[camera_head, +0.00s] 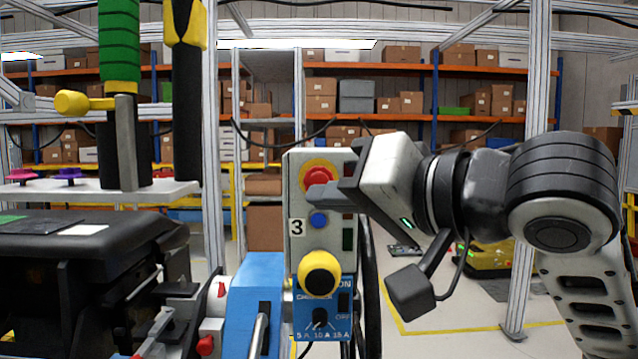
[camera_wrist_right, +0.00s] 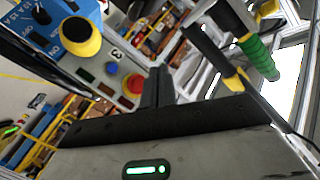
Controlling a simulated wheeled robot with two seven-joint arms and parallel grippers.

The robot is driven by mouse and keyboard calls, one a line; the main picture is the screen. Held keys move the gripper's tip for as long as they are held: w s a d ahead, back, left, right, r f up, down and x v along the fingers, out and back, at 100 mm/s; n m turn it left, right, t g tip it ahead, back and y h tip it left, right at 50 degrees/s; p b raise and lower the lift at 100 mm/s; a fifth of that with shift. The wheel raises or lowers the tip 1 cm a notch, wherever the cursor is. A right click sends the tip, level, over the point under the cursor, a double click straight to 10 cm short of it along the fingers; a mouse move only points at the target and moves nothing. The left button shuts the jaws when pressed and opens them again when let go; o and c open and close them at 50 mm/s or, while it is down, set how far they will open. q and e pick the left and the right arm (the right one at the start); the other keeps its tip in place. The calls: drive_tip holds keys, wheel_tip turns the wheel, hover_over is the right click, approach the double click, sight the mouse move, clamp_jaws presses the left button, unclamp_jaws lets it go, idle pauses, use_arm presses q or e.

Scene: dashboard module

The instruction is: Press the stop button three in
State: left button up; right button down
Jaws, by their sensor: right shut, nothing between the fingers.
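The stop button is a red knob on a yellow ring (camera_head: 317,174) near the top of a grey control box (camera_head: 296,253) labelled 3. A blue button (camera_head: 319,220) sits below it and a large yellow-ringed black knob (camera_head: 320,273) lower down. My right gripper (camera_head: 322,194) is shut and empty. Its fingertips overlap the red button's lower right edge in the head view; I cannot tell whether they touch it. In the right wrist view the red button (camera_wrist_right: 134,85) shows left of the shut fingers (camera_wrist_right: 158,85). My left gripper is not in view.
A blue box with a dial (camera_head: 320,317) is below the control box. Green and black tool handles (camera_head: 119,45) stand at left on a white shelf (camera_head: 90,190) above a black case (camera_head: 90,245). Metal frame posts (camera_head: 528,180) rise nearby. Stocked shelving is far behind.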

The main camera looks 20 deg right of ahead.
sight(319, 182)
drive_tip(key=w+d, duration=0.2)
drive_tip(key=w, duration=0.6)
drive_tip(key=shift+d, duration=0.15)
drive_tip(key=shift+w, duration=0.15)
idle(1.7)
drive_tip(key=shift+w+d, duration=0.15)
drive_tip(key=shift+w, duration=0.2)
